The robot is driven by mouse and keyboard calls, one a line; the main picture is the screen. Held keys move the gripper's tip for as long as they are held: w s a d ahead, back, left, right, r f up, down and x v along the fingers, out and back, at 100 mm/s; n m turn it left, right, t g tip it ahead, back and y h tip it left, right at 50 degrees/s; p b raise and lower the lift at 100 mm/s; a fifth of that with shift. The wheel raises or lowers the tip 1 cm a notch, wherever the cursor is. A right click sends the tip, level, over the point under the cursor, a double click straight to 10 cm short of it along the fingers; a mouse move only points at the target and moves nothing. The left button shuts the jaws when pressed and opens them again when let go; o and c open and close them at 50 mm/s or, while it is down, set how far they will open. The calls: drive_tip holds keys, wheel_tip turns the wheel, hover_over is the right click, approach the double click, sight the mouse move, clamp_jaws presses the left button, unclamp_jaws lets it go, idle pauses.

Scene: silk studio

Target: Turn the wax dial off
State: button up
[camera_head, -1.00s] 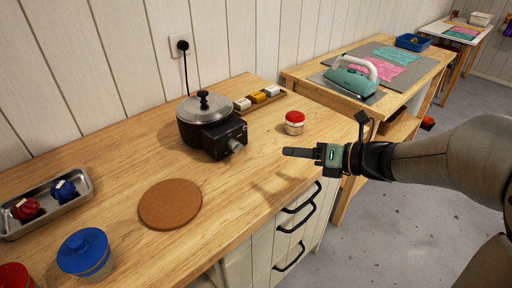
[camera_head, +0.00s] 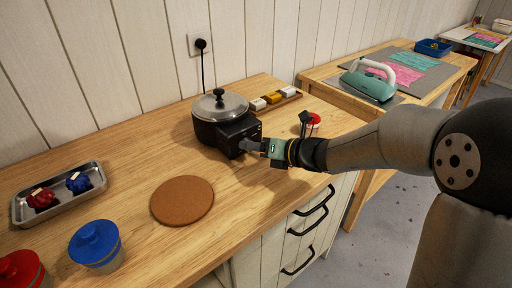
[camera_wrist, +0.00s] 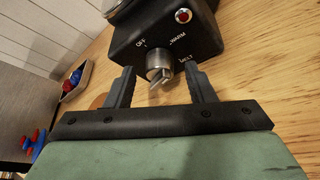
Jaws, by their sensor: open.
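The wax melter (camera_head: 206,131) is a black pot with a metal lid and a black control box on the wooden counter. In the wrist view the box face (camera_wrist: 126,40) carries OFF, WARM and MELT labels and a red lamp (camera_wrist: 183,16). The silver wax dial (camera_wrist: 158,62) sticks out below the labels; I cannot tell surely which label its ridge points to. My gripper (camera_wrist: 159,70) is open, with one finger on each side of the dial and gaps visible. In the head view my gripper (camera_head: 248,146) is at the box front and hides the dial.
A tray of small blocks (camera_head: 272,101) lies behind the melter. A cork mat (camera_head: 182,201), a blue-lidded jar (camera_head: 96,247) and a metal tray (camera_head: 95,191) are left. An iron (camera_head: 370,84) rests on the far table.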

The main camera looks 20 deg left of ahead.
drive_tip(key=shift+a, duration=0.1)
drive_tip(key=c, duration=1)
drive_tip(key=shift+o, duration=0.2)
drive_tip(key=shift+b, duration=0.3)
drive_tip(key=n+t+h+b, duration=0.1)
drive_tip(key=n+b, duration=0.1)
drive_tip(key=shift+f+b, duration=0.15)
drive_tip(key=shift+b, duration=0.2)
drive_tip(key=n+b, duration=0.1)
drive_tip(key=b, duration=0.1)
drive_tip(key=n+t+h+b, duration=0.1)
drive_tip(key=b, duration=0.1)
drive_tip(key=shift+s+a+n+t+h, duration=0.15)
drive_tip(key=shift+s+n+t+h, duration=0.05)
drive_tip(key=shift+n+t+h, duration=0.1)
drive_tip(key=n+t+h+b, duration=0.1)
drive_tip(key=n+b, duration=0.1)
drive_tip(key=b, duration=0.3)
drive_tip(key=shift+s, duration=0.1)
drive_tip(key=n+t+b, duration=0.1)
drive_tip(key=n+b, duration=0.1)
drive_tip(key=b, duration=0.1)
drive_tip(key=shift+a+t+h, duration=0.1)
drive_tip(key=shift+t+h, duration=0.3)
drive_tip(key=shift+r, duration=0.2)
